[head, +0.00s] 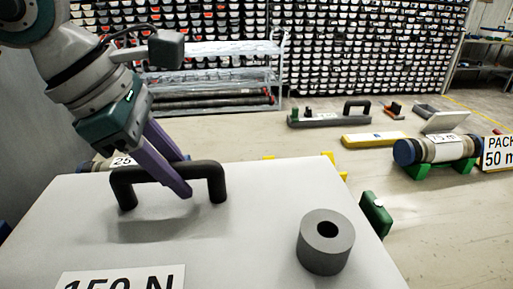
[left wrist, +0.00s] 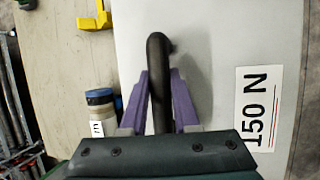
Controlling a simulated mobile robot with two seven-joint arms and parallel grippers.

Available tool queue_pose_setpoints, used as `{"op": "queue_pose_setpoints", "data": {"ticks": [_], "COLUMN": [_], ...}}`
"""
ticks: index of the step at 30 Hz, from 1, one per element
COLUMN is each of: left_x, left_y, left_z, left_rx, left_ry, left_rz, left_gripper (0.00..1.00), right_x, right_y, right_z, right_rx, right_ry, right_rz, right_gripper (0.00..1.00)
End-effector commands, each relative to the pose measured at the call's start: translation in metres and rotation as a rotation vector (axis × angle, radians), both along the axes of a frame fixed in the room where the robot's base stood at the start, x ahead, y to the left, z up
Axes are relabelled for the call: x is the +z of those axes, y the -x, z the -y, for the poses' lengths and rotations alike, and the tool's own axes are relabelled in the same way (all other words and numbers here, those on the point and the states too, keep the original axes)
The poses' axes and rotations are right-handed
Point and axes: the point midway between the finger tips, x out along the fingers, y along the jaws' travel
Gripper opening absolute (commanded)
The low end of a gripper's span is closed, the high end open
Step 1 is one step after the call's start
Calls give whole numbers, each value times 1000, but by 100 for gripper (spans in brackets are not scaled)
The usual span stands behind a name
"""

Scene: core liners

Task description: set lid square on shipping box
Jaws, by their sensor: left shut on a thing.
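A large pale grey lid (head: 250,225) with a "150 N" label fills the lower part of the head view. It also shows in the left wrist view (left wrist: 215,45). A black bar handle (head: 215,180) rises from its top and also shows in the left wrist view (left wrist: 158,50). My left gripper (head: 180,178) is shut on the handle, with one purple finger on each side of the bar. The shipping box is not clearly visible, and I cannot tell how the lid sits over it. My right gripper is not in view.
A dark grey ring-shaped cylinder (head: 326,242) stands on the lid's right side. Yellow blocks (head: 340,168) and a green block (head: 376,214) show beyond its edges. Farther off, a cylinder (head: 437,150) lies on green supports, and a shelf cart (head: 215,75) stands before the rack wall.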

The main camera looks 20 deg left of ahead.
Motion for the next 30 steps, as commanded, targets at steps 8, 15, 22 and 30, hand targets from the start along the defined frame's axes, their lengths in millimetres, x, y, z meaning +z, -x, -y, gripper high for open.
{"op": "queue_pose_setpoints", "data": {"ticks": [8, 15, 22, 30], "left_x": [-23, -26, -25, -24], "left_y": [4, 5, 5, 5], "left_z": [8, 7, 7, 7], "left_rx": [-3, -3, -3, -3], "left_ry": [1, 1, 1, 1], "left_rz": [1, -2, -2, -2], "left_gripper": [0, 33, 59, 60], "right_x": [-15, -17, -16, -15], "right_y": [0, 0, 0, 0], "right_z": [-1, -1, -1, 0], "right_rx": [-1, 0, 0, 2], "right_ry": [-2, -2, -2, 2], "right_rz": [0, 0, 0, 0], "right_gripper": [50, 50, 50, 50]}}
